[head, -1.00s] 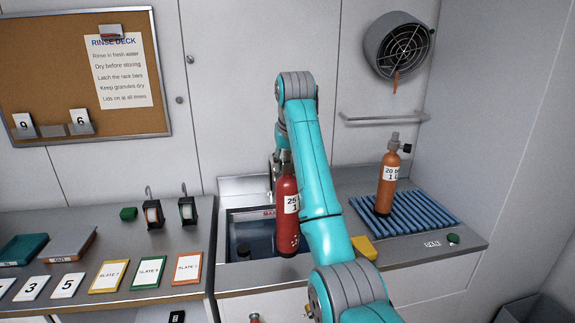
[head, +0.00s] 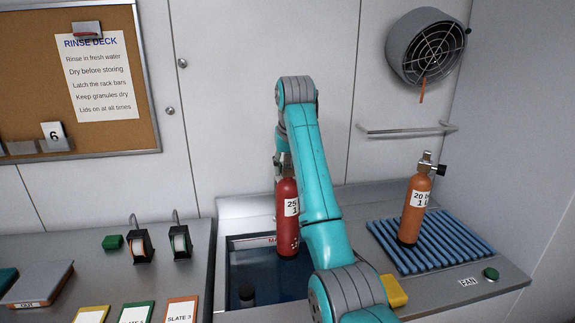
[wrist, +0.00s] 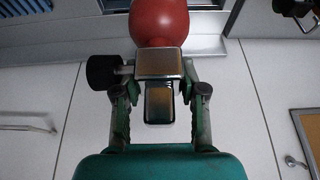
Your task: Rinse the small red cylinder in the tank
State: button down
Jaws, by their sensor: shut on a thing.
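A small red cylinder (head: 288,222) with a white label hangs upright from my gripper (head: 284,165) over the tank (head: 262,285), a dark blue-water basin in the counter. Its lower end is over or in the tank; I cannot tell whether it touches the water. In the wrist view my gripper (wrist: 157,100) is shut on the metal valve (wrist: 158,65) at the cylinder's top, and the red body (wrist: 159,20) shows beyond. My arm hides part of the cylinder's right side and the tank's right part.
An orange cylinder (head: 415,210) stands on the blue slatted rack (head: 465,243) to the right. A yellow block (head: 394,291) lies between tank and rack. A fan (head: 425,48) and rail (head: 405,131) are on the wall. Slates (head: 181,309) lie on the left counter.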

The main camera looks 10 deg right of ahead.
jog(key=shift+f, duration=11.55)
jog(key=shift+d, duration=1.25)
